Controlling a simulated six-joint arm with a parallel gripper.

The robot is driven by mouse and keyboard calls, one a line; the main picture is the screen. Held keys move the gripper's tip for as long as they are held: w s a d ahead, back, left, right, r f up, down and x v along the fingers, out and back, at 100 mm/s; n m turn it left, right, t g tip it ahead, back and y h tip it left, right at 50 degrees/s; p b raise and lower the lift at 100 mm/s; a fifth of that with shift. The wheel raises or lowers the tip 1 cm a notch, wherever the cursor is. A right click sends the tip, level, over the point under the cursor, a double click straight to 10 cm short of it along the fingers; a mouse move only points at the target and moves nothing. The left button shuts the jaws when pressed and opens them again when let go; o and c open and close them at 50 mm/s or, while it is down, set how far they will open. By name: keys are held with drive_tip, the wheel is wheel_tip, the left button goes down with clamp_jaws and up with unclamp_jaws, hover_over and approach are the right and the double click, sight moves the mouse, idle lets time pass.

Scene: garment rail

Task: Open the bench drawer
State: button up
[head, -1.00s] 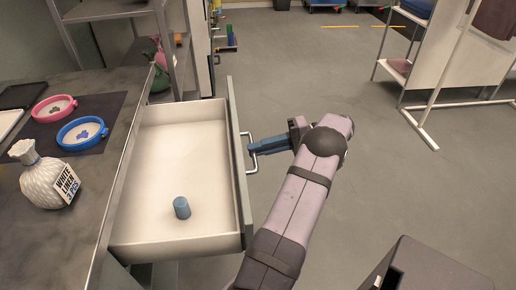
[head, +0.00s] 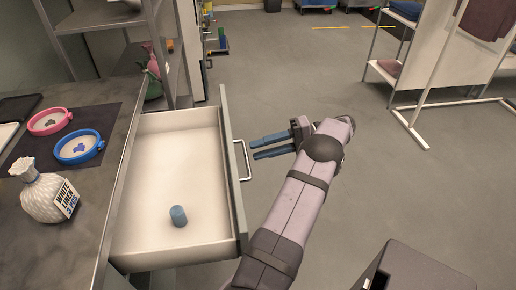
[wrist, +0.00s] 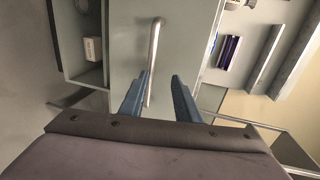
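The bench drawer (head: 165,150) is pulled well out from under the bench, and its inside is in plain view. In the wrist view my fingers (wrist: 160,80) point towards the drawer front, with the handle's end close to the left finger.
The bench top (head: 80,190) holds a white bag (head: 45,192) labelled white linen, a pink dish (head: 49,121) and a blue dish (head: 79,147). A dark box (head: 420,265) stands at the lower right.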

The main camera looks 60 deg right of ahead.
drive_tip(key=shift+r+p, duration=2.15)
drive_tip(key=shift+r, duration=0.5)
